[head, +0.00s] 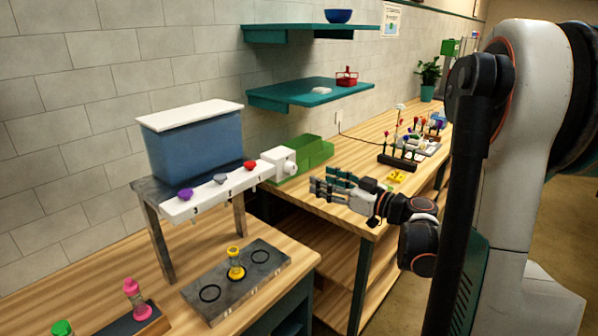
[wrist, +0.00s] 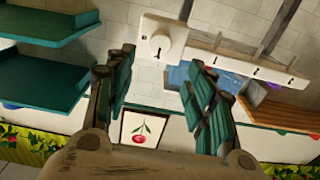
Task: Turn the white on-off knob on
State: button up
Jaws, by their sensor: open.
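The white on-off knob (head: 290,168) is a round dial on the end of a white box (head: 275,156), at the right end of a white rail. In the wrist view the knob (wrist: 160,43) shows at top centre, with a small dark mark near its lower edge. My gripper (head: 319,187) is to the right of the knob with its teal-padded fingers pointing toward it. In the wrist view my gripper (wrist: 160,66) is open, its fingers on either side of the view. Nothing is between them and they are apart from the knob.
A white rail (head: 217,192) with numbered purple, grey and red taps runs left below a blue tank (head: 197,145). A green bin (head: 313,152) stands behind the knob. Teal shelves (head: 311,93) hang above. A yellow vial (head: 236,260) stands on a grey ringed plate.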

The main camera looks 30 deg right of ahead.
aim_at(294, 169)
jog(key=b+x, duration=0.1)
jog(key=x, duration=0.9)
jog(key=c, duration=1.1)
